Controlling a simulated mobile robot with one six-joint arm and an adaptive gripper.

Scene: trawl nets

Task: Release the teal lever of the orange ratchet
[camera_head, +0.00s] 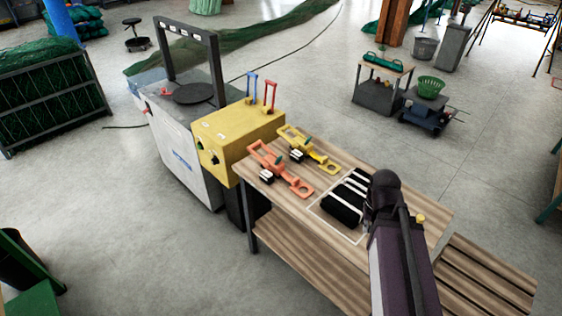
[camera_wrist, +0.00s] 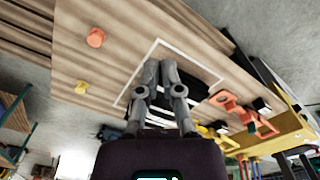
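The orange ratchet (camera_head: 284,174) lies on the wooden table near the yellow box, and it also shows at the right in the wrist view (camera_wrist: 243,112). In the head view my arm hides the gripper.
A yellow ratchet (camera_head: 318,152) lies beside the orange one. Black, white-striped items (camera_head: 344,206) lie in a white outline, between the ratchets and my arm. A yellow box (camera_head: 232,142) with upright levers adjoins the table. Orange (camera_wrist: 96,37) and yellow (camera_wrist: 82,87) knobs are on the table.

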